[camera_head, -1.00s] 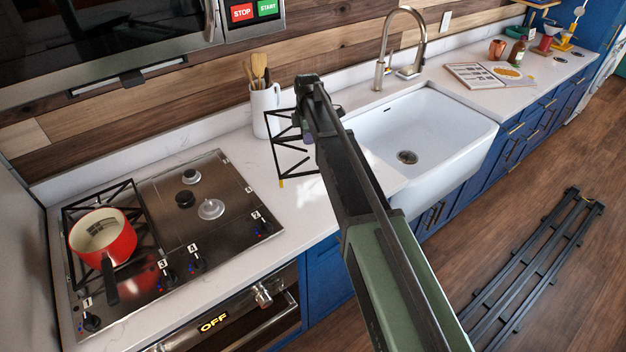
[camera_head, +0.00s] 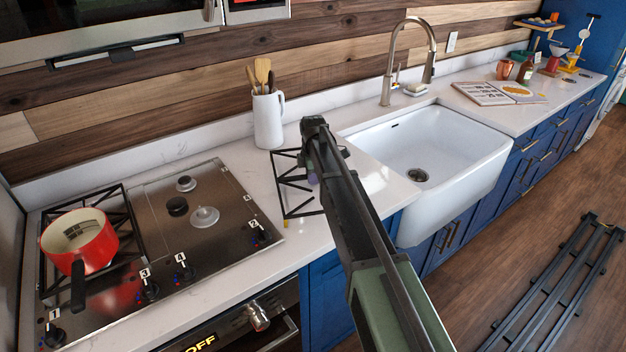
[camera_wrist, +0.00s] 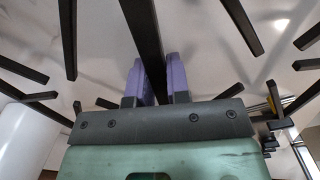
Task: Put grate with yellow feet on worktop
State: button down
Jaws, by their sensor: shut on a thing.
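The black grate with yellow feet (camera_head: 279,188) is at the worktop (camera_head: 225,268) between the hob and the sink. One yellow foot shows at its near left corner. It looks roughly level, but I cannot tell whether its feet touch the worktop. My gripper (camera_head: 309,172) is over the grate and hides its middle and right part. In the wrist view, the purple fingers of my gripper (camera_wrist: 157,82) are shut on a black bar of the grate (camera_wrist: 143,35), with the white surface beyond.
A white utensil jug (camera_head: 268,122) stands just behind the grate. The hob (camera_head: 215,240) with a red pan (camera_head: 95,245) is left, another black grate under the pan. The white sink (camera_head: 440,140) is right. An open book (camera_head: 500,92) lies beyond the sink.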

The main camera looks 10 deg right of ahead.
jog(key=shift+f, duration=0.2)
jog(key=c, duration=1.1)
grip_release()
jog(key=shift+r, duration=0.1)
notch_tip(320, 180, up, 13)
jog(key=p, duration=1.2)
jog(key=s+d+m, duration=0.2)
jog(key=s+m, duration=1.6)
jog(key=s, duration=1.7)
jog(key=shift+f+m, duration=0.3)
jog(key=shift+f, duration=0.05)
